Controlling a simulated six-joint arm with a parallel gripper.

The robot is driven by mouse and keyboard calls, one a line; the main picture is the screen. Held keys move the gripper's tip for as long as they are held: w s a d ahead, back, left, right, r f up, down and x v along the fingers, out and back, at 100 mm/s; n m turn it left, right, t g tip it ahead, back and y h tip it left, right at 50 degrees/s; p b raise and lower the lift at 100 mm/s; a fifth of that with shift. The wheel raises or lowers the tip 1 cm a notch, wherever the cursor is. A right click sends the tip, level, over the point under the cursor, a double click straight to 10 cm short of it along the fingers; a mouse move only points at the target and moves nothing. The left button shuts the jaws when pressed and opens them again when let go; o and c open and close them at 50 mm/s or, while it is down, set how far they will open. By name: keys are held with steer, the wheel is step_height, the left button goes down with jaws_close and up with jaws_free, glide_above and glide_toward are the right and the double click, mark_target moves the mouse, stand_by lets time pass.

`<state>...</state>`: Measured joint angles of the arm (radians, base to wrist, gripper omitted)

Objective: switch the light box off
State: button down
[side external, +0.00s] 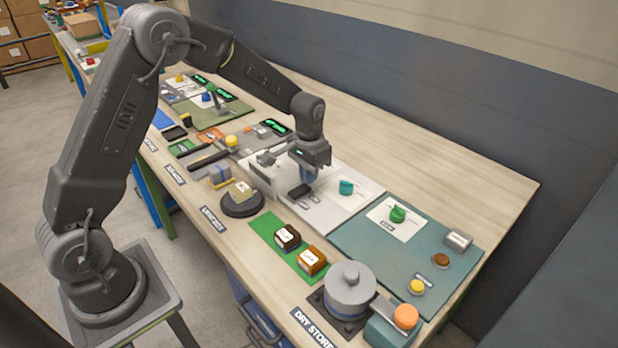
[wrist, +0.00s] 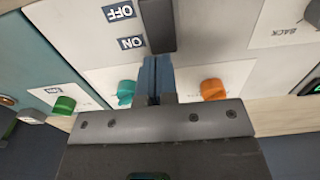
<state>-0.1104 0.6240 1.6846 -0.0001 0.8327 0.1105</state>
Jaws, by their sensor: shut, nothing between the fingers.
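A white panel, which looks like the light box (side external: 345,208), lies on the bench below my gripper (side external: 306,178). It bears a black rocker switch (side external: 299,191) with two small labels beside it. In the wrist view the black switch (wrist: 157,25) is at the top, with the OFF label (wrist: 118,11) and the ON label (wrist: 131,43) to its left. My gripper's blue fingers (wrist: 152,65) are shut with nothing between them. Their tips are close to the switch's lower end; I cannot tell if they touch it. Whether the box is lit is unclear.
A teal knob (side external: 346,187) stands on the white panel. A teal-green mat (side external: 425,250) with a green knob (side external: 397,214) lies to its right. An orange knob (wrist: 213,90) shows in the wrist view. A grey pot (side external: 349,290) stands at the front. The bench behind is clear.

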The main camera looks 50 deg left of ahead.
steer(key=shift+f, duration=0.65)
steer(key=shift+w+f+g, duration=0.1)
steer(key=shift+f+g, duration=0.1)
steer(key=shift+g, duration=0.1)
steer(key=shift+r, duration=0.15)
steer(key=shift+r, duration=0.7)
step_height(320, 180, up, 14)
steer(key=w, duration=0.2)
steer(key=shift+w, duration=0.2)
